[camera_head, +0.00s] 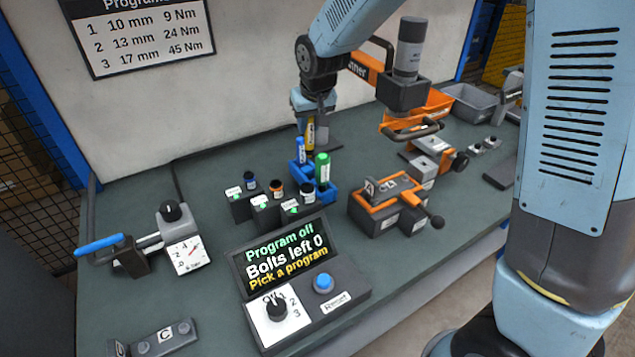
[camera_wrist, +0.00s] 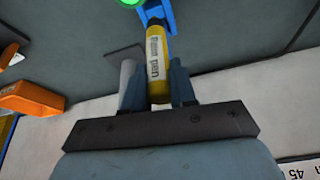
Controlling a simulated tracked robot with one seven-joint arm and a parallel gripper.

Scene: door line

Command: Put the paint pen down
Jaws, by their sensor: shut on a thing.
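The yellow paint pen (camera_head: 310,132) is upright between the fingers of my gripper (camera_head: 312,118), which is shut on it. In the wrist view, the pen (camera_wrist: 157,65) shows its white label between the two fingertips (camera_wrist: 158,92). A blue pen holder (camera_head: 327,193) stands below on the bench, with a blue pen (camera_head: 300,150) and a green-capped pen (camera_head: 322,168) standing in it. The holder also shows in the wrist view (camera_wrist: 153,14), at the pen's far end. I cannot tell whether the pen's lower end is inside the holder or just above it.
Several small labelled blocks with coloured tops (camera_head: 264,207) stand left of the holder. An orange and grey fixture (camera_head: 385,203) is to its right. An orange nutrunner (camera_head: 403,92) stands behind right. The control panel (camera_head: 300,290) is in front.

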